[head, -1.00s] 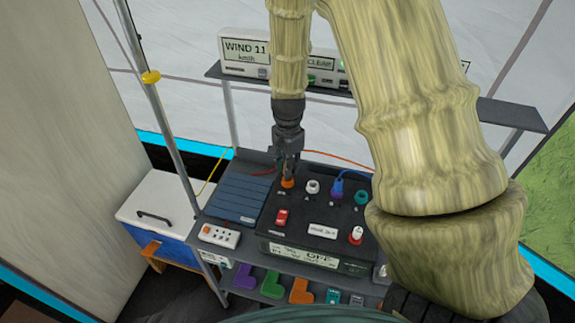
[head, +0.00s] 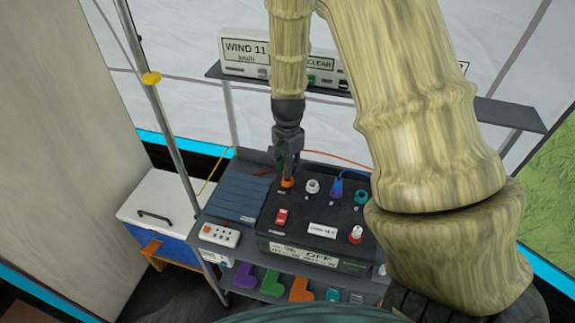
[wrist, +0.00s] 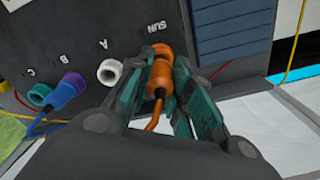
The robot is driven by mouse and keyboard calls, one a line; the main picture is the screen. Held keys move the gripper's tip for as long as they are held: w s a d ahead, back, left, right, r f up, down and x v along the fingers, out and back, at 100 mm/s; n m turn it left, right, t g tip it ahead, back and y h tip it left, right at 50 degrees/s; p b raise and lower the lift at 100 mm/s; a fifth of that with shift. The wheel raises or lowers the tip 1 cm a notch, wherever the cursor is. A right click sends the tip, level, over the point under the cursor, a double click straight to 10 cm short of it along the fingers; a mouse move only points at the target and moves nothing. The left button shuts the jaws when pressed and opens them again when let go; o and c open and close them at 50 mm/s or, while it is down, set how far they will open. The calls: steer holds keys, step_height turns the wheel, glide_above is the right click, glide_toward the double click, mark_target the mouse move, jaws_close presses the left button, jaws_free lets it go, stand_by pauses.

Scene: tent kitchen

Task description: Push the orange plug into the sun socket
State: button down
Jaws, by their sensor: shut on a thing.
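The orange plug (wrist: 159,78) is between the fingers of my gripper (wrist: 158,88) in the wrist view, with its orange cord trailing toward the camera. My gripper (head: 288,172) points down over the black power box (head: 268,246) in the head view, shut on the plug. The plug's front end meets the orange sun socket (wrist: 160,50), beside the "SUN" label. The orange socket also shows under my fingertips in the head view (head: 287,183). I cannot tell how deep the plug sits.
A white socket (head: 312,186), a blue-purple plug (head: 337,188) and a teal socket (head: 361,197) stand in a row to the right. A red switch (head: 281,216) and a red-white knob (head: 355,235) are nearer. A blue ribbed panel (head: 238,198) lies left.

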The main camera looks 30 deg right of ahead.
steer(key=shift+f+b, duration=0.4)
steer(key=shift+f, duration=1)
stand_by(0.5)
steer(key=c, duration=1.2)
jaws_free()
step_height(320, 180, up, 12)
